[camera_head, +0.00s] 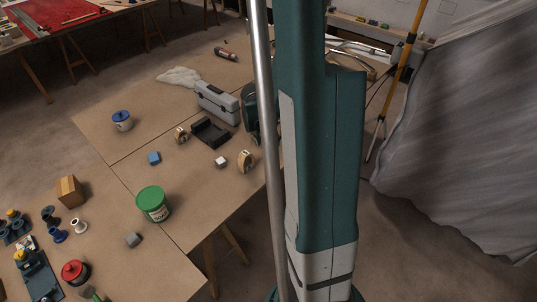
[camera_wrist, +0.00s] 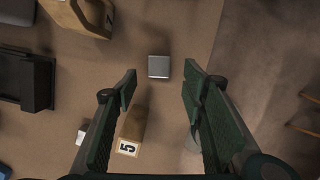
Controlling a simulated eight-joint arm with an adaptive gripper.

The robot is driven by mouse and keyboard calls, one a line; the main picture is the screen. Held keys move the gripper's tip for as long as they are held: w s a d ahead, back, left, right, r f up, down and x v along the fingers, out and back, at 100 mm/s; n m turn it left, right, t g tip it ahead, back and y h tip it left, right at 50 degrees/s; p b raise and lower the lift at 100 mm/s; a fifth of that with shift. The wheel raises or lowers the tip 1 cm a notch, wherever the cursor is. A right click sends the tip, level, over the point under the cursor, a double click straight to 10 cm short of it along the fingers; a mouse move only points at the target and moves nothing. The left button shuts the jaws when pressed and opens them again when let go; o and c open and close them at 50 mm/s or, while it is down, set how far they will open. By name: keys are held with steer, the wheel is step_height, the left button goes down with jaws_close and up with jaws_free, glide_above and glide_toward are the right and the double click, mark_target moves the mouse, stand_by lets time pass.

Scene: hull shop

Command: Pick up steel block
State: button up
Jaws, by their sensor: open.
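The steel block (camera_wrist: 158,67) is a small grey cube with a bright top, lying on the brown table. In the wrist view it shows just past and between the fingertips of my gripper (camera_wrist: 160,84). The fingers are open, with one on each side in the picture and nothing held between them. I cannot tell the height of the fingertips above the block. In the head view I cannot make out this block or my fingers; my arm covers part of the table.
A wooden piece marked 5 (camera_wrist: 130,128) lies near the left finger. Another wooden piece (camera_wrist: 75,15) and a black tray (camera_wrist: 25,82) are to the left. A white cube (camera_head: 222,162) and a toolbox (camera_head: 217,101) share the table. Its edge runs close right of the block.

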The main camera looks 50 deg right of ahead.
mark_target(268, 151)
steer(key=shift+d+f, duration=0.1)
steer(key=shift+f, duration=0.3)
steer(key=shift+f, duration=0.1)
steer(key=shift+b+x, duration=0.6)
steer(key=shift+x, duration=1.85)
steer(key=shift+w, duration=0.1)
steer(key=c, duration=1.2)
steer(key=shift+r+p, duration=0.9)
steer(key=shift+r, duration=4.1)
